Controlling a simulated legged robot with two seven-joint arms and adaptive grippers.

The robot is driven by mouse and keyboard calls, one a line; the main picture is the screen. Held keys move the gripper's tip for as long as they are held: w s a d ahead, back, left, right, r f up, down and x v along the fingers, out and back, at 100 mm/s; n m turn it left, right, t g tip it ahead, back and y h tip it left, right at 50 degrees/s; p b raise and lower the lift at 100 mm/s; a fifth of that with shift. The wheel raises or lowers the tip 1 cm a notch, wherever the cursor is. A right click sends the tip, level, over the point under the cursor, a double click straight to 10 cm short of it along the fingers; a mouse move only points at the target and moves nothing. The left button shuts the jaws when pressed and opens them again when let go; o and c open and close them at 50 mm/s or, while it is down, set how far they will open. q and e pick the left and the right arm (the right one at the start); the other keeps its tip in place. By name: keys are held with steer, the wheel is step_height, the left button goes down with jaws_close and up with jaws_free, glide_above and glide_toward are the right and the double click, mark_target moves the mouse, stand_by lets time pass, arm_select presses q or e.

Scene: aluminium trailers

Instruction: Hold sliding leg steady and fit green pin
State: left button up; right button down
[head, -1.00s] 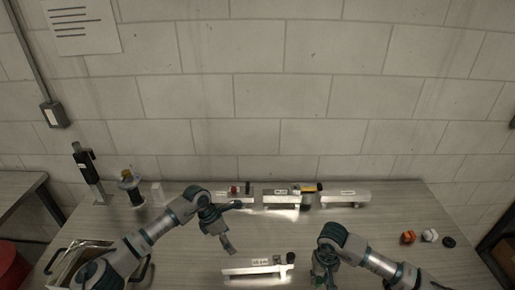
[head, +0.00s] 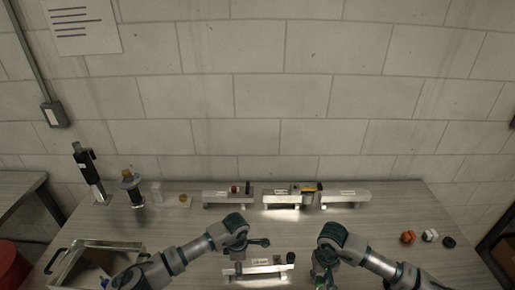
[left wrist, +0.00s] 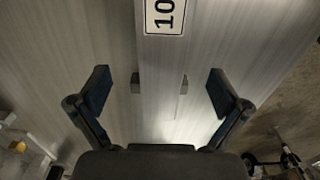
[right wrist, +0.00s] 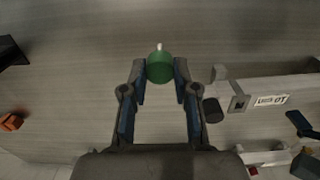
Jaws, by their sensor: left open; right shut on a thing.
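The sliding leg (head: 262,270), an aluminium bar labelled with a 10, lies at the front middle of the table. It also shows at the right of the right wrist view (right wrist: 268,88). My left gripper (left wrist: 160,84) is open above the bar, its fingers on either side of it and apart from it. The label shows beyond the fingertips. My right gripper (right wrist: 160,72) is shut on the green pin (right wrist: 159,66), whose pale tip points away from the gripper.
A black knob (head: 290,257) stands at the leg's right end. Several aluminium assemblies (head: 288,198) line the back. A metal tray (head: 72,262) with dark handles is front left. An orange part (head: 408,237), a white part and a black ring lie right. The table between is clear.

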arm_select(q)
step_height(320, 180, down, 2)
steer(key=shift+d+f, duration=0.15)
steer(key=shift+f, duration=0.1)
arm_select(e)
steer(key=shift+d, duration=0.1)
arm_select(q)
steer(key=shift+f, duration=0.15)
steer(key=shift+a, duration=0.2)
jaws_close()
steer(key=shift+d, duration=0.1)
stand_by(0.8)
arm_select(e)
steer(key=shift+w, duration=0.1)
